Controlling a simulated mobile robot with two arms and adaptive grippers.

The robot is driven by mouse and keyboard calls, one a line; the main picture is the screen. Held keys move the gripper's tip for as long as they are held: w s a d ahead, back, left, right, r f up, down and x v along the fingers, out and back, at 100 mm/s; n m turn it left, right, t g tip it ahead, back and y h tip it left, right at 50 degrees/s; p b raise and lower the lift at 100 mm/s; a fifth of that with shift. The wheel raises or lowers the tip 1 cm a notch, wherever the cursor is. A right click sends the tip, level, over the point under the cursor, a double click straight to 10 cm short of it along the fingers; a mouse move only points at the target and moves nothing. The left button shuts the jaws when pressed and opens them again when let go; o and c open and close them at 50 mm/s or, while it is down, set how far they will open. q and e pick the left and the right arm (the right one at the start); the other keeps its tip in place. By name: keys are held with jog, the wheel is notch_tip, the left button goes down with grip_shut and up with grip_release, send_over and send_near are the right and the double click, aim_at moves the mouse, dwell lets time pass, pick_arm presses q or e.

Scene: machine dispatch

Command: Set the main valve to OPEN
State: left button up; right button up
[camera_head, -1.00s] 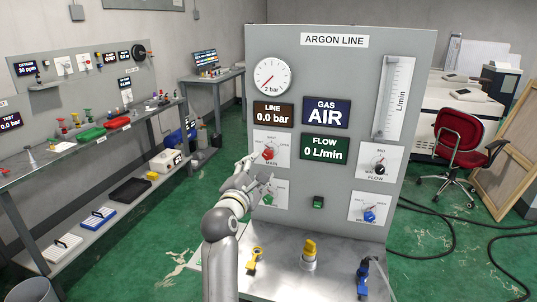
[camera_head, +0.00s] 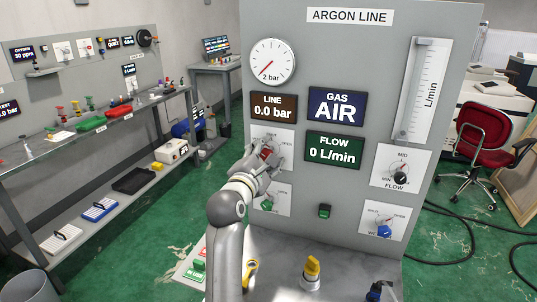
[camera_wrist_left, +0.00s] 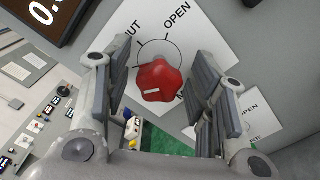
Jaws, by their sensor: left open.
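The main valve is a red lobed knob (camera_head: 266,153) on a white plate at the left of the argon panel. In the left wrist view the knob (camera_wrist_left: 160,82) shows a small white mark on its near side. The plate carries the word OPEN at upper right and a partly hidden word ending in "UT" at upper left. I cannot tell the set position from the mark. My left gripper (camera_wrist_left: 162,72) is open, its fingers on either side of the knob with gaps visible. In the head view the gripper (camera_head: 267,158) partly covers the plate.
A green knob (camera_head: 267,204) sits just below. The LINE display (camera_head: 274,107) reads 0.0 bar, GAS (camera_head: 336,106) reads AIR and FLOW (camera_head: 334,149) reads 0 L/min. A yellow-topped item (camera_head: 312,269) stands on the bench below. The FLOW knob (camera_head: 401,179) is farther right.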

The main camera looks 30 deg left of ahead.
pick_arm(q)
jog(key=shift+s, duration=0.1)
jog(key=shift+c, duration=0.2)
jog(key=c, duration=1)
jog(key=shift+r+m+p, duration=0.2)
jog(key=shift+m+p, duration=1)
jog(key=shift+m, duration=0.3)
jog(key=m+p, duration=0.3)
jog(key=m, duration=0.3)
jog(key=shift+p, duration=0.3)
jog(key=m+p, duration=0.2)
jog(key=m, duration=0.2)
jog(key=m+p, duration=0.1)
jog(key=m, duration=0.2)
jog(key=shift+m, duration=0.3)
jog(key=m+p, duration=0.2)
jog(key=m, duration=0.2)
jog(key=shift+m+p, duration=0.45)
jog(key=shift+m, duration=1.15)
pick_arm(e)
notch_tip(320, 180, up, 12)
jog(key=shift+w, duration=0.4)
jog(key=shift+a, duration=0.15)
